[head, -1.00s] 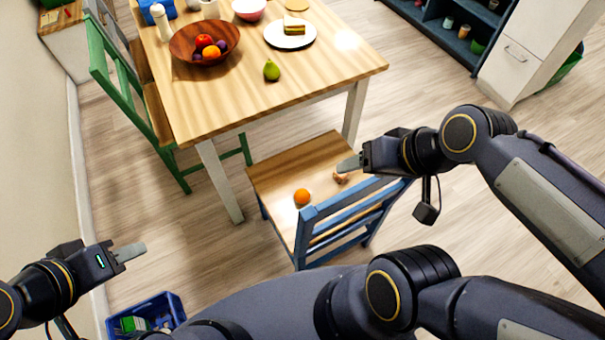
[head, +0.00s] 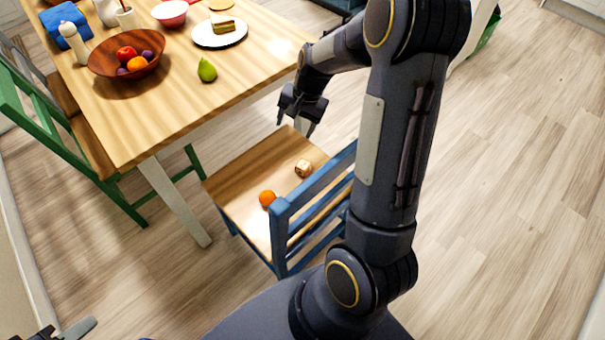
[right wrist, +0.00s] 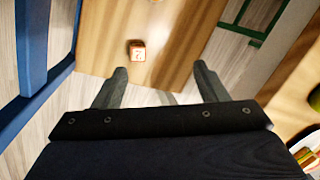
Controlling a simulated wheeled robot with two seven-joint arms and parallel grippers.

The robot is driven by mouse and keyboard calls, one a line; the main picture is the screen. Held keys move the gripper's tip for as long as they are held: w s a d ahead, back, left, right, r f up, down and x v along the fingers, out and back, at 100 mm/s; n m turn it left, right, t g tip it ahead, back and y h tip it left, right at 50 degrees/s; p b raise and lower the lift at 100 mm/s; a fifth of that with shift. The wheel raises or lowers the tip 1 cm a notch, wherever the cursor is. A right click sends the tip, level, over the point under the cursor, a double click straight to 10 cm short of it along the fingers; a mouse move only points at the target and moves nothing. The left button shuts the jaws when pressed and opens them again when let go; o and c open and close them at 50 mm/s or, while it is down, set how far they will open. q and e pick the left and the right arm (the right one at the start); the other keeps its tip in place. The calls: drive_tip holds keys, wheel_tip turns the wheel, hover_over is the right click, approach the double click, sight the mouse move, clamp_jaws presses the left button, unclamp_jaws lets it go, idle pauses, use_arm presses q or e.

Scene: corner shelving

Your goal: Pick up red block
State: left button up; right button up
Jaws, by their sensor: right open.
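A small block (head: 303,168) with a pale, marked face and reddish-brown sides lies on the seat of the blue chair, near its backrest. In the right wrist view the block (right wrist: 137,50) looks reddish with a pale face, beyond the fingertips and left of their middle. My right gripper (head: 296,124) is open and empty, above the seat's far edge by the table, apart from the block. Its spread fingers show in the right wrist view (right wrist: 161,72). My left gripper (head: 78,328) is cut off at the bottom left; only one finger shows clearly.
An orange (head: 267,198) lies on the seat (head: 245,185) near the block. The blue backrest (head: 315,205) rises beside them. The wooden table (head: 150,110) holds a fruit bowl (head: 100,66), a pear (head: 207,70) and a plate (head: 220,40). Open floor lies at right.

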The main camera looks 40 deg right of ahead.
sight(303, 164)
drive_tip(key=w+d+f+m+b, duration=0.1)
drive_tip(key=d+f, duration=0.1)
drive_tip(key=f, duration=0.4)
drive_tip(key=w+d+f+g+h+b, duration=0.1)
drive_tip(key=d+f, duration=0.1)
drive_tip(key=f, duration=0.5)
drive_tip(key=w+d+f+m+g+b, duration=0.1)
drive_tip(key=d+f, duration=0.1)
drive_tip(key=f, duration=0.4)
drive_tip(key=shift+w+d+f+m+h, duration=0.1)
drive_tip(key=shift+f+m+h, duration=0.2)
drive_tip(key=shift+h, duration=0.1)
drive_tip(key=f, duration=0.5)
drive_tip(key=f+b, duration=0.1)
drive_tip(key=f, duration=0.2)
drive_tip(key=shift+w+a, duration=0.2)
drive_tip(key=shift+a, duration=0.2)
drive_tip(key=c, duration=1.1)
